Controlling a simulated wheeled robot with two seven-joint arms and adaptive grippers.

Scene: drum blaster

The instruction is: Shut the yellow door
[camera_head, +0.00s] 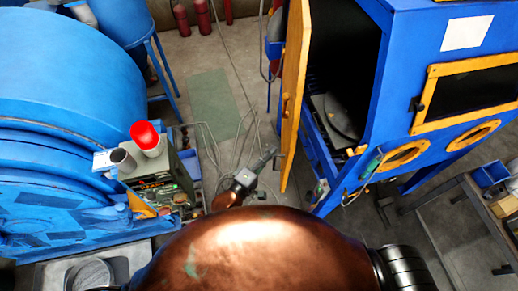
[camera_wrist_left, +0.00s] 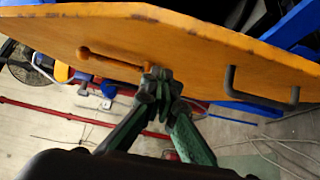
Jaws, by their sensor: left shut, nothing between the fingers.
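The yellow door (camera_head: 296,75) stands open at the left side of the blue cabinet (camera_head: 400,75), leaving the dark inside exposed. In the left wrist view, the door (camera_wrist_left: 205,45) crosses the top of the picture, with an orange bar handle (camera_wrist_left: 110,60) and a dark bracket-like handle (camera_wrist_left: 262,101). My left gripper (camera_head: 271,154) is just left of the door's lower part. In the left wrist view, its green fingertips (camera_wrist_left: 158,76) are together and empty, by the end of the orange handle. I cannot tell whether they touch the door. My right gripper is out of view.
A large blue drum machine (camera_head: 65,95) fills the left. A tool cart (camera_head: 160,180) with a red-topped item (camera_head: 145,135) stands beside it. Cables lie on the floor (camera_head: 215,100) between cart and door. A workbench (camera_head: 470,215) is at the lower right.

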